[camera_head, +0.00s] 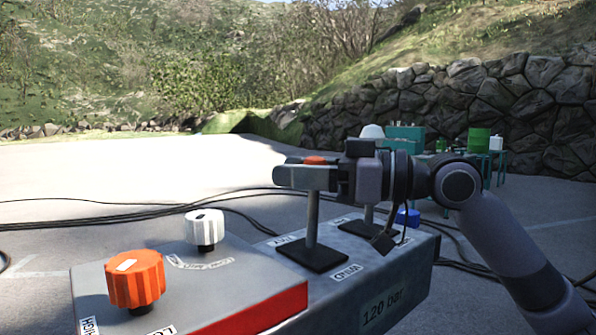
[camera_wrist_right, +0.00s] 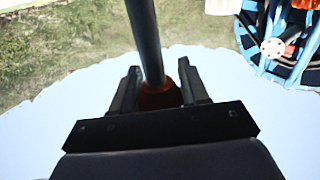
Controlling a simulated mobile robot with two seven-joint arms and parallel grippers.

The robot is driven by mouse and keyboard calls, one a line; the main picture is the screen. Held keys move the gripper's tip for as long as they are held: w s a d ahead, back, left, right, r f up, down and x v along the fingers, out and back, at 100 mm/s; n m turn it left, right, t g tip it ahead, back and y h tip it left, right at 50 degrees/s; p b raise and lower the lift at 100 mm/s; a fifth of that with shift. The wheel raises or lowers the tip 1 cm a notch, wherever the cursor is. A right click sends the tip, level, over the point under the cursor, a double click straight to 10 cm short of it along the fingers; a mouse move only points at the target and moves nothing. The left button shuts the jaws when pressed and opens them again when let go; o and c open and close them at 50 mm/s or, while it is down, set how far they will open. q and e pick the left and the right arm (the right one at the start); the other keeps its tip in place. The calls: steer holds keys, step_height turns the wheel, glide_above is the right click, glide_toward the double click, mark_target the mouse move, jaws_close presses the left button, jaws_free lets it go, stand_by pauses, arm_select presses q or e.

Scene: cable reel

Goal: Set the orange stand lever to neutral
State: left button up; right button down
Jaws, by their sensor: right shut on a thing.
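The orange stand lever has an orange knob (camera_head: 316,160), a grey shaft (camera_head: 312,218) and a dark square base (camera_head: 313,257) on the grey box. The shaft looks nearly upright in the head view. My right gripper (camera_head: 290,174) reaches in from the right and is shut on the orange knob. In the right wrist view the knob (camera_wrist_right: 158,97) sits between the two fingers, with the shaft (camera_wrist_right: 146,40) running up out of the frame. Labels lie around the lever base, including a white one (camera_head: 347,272) in front; their words are hard to read. My left gripper is not in view.
A second lever shaft (camera_head: 369,213) stands behind, partly hidden by my gripper. In front are a large orange dial (camera_head: 135,278) and a white dial (camera_head: 204,230) on a sloped panel. Black cables (camera_head: 100,210) cross the ground. A blue reel (camera_wrist_right: 290,45) shows in the wrist view.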

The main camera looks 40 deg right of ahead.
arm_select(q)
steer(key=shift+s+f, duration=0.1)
arm_select(e)
steer(key=shift+w+a+f, duration=0.1)
steer(key=shift+w+f, duration=0.05)
steer(key=shift+f, duration=0.4)
steer(key=c, duration=0.6)
jaws_free()
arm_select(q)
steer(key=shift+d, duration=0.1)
arm_select(e)
steer(key=shift+r, duration=0.15)
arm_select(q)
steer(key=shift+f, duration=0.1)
arm_select(e)
steer(key=shift+d, duration=0.2)
